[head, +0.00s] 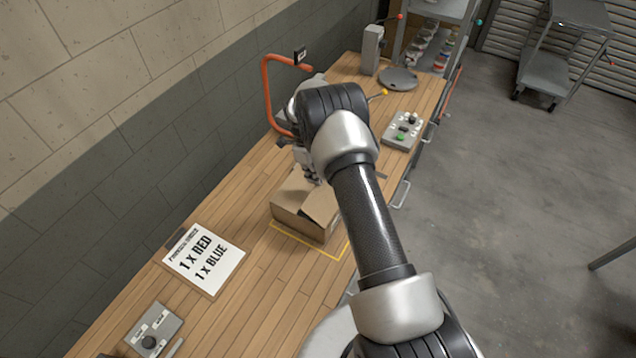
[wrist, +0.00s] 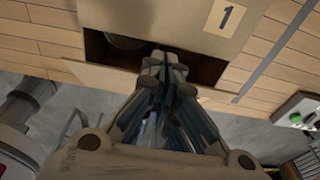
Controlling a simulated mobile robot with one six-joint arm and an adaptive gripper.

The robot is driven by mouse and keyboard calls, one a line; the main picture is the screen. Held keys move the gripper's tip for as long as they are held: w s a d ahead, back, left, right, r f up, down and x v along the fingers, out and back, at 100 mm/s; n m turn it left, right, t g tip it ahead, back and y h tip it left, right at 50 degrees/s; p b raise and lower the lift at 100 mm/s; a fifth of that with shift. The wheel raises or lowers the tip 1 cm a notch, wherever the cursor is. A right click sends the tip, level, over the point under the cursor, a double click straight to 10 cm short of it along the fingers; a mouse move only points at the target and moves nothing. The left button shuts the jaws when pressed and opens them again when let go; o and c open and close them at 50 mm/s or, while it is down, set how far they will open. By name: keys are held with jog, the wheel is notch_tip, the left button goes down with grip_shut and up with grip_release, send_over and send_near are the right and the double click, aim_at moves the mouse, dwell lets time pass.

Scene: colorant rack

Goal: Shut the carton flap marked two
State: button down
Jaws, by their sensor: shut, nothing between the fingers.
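The brown carton (head: 290,222) stands on the wooden bench, partly hidden behind my arm in the head view. In the wrist view the flap marked 1 (wrist: 205,20) lies across the top part of the carton. Below it is a dark open gap with a rounded object (wrist: 125,41) partly visible inside. A tan flap (wrist: 100,76) spreads outward along the lower edge of the gap, partly covered by my gripper. No number two is readable. My gripper (wrist: 165,58) is shut and empty, its tips over the gap; their height above the carton is unclear.
A sign reading 1 x red, 1 x blue (head: 204,260) lies left of the carton. A button box (head: 402,131) with a green button stands farther along the bench. An orange curved bar (head: 267,92) rises near the wall. Floor on the right is mostly clear.

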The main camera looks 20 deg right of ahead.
jog(key=b, duration=0.1)
jog(key=f+b, duration=0.1)
jog(key=b, duration=0.1)
jog(key=f+g+b, duration=0.1)
jog(key=shift+w+a+f+h, duration=0.1)
jog(key=shift+w+a+h, duration=0.15)
jog(key=shift+w+h, duration=0.15)
jog(key=b, duration=0.2)
jog(key=g+b, duration=0.1)
jog(key=b, duration=0.1)
jog(key=shift+w+a+f+h, duration=0.15)
jog(key=shift+w+f+h, duration=0.1)
jog(key=shift+h, duration=0.15)
jog(key=shift+r, duration=0.2)
